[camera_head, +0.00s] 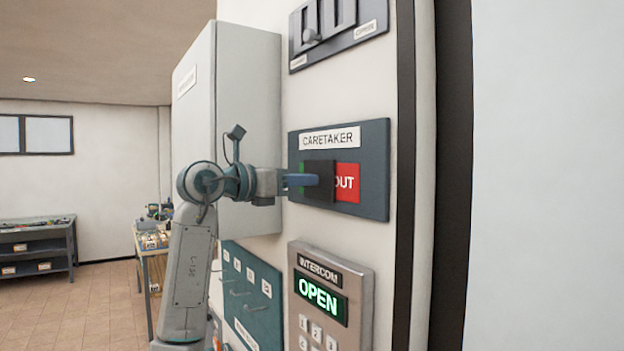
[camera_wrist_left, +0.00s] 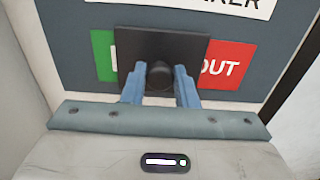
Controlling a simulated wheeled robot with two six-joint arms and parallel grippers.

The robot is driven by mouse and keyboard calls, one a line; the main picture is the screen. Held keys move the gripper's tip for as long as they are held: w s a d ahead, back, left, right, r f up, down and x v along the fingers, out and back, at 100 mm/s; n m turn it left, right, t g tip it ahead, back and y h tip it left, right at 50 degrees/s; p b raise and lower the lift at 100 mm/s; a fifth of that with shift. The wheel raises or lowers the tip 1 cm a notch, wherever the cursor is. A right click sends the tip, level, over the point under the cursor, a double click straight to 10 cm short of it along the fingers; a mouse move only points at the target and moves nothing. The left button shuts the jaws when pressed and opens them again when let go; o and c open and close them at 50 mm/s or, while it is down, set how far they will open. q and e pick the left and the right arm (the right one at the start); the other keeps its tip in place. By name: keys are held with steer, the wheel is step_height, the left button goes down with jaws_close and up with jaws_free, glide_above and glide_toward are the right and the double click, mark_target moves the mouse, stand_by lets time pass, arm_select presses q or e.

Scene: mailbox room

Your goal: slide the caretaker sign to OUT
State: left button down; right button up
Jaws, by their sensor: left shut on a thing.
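The caretaker sign (camera_head: 375,150) is a dark blue-grey plate on the wall, labelled CARETAKER. A black slider (camera_head: 320,168) covers its middle, with a thin green strip showing on its left and a red field reading OUT (camera_head: 347,183) on its right. In the left wrist view the slider (camera_wrist_left: 185,48) hides most of the green field's lettering and a little of the red field. My left gripper (camera_wrist_left: 160,84) is shut on the slider's round dark knob (camera_wrist_left: 159,78), a blue finger on each side. My right gripper is not in view.
An intercom (camera_head: 362,300) reading OPEN is below the sign, and a panel with slots (camera_head: 365,12) is above. A grey wall cabinet (camera_head: 200,110) stands out close behind my left arm. A hook board (camera_head: 262,328) is at lower left.

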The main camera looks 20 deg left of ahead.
arm_select(q)
steer(key=w+a, duration=0.2)
steer(key=a, duration=0.1)
steer(key=shift+w+a+r, duration=0.1)
steer(key=shift+w+a, duration=0.05)
steer(key=shift+w, duration=0.1)
steer(key=c, duration=1.2)
jaws_free()
steer(key=shift+o, duration=0.2)
steer(key=shift+w+a, duration=0.1)
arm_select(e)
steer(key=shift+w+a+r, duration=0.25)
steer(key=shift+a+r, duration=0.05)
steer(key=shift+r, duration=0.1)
arm_select(q)
steer(key=b+v, duration=0.5)
steer(key=v, duration=0.5)
steer(key=shift+s+a, duration=0.25)
steer(key=shift+s, duration=0.1)
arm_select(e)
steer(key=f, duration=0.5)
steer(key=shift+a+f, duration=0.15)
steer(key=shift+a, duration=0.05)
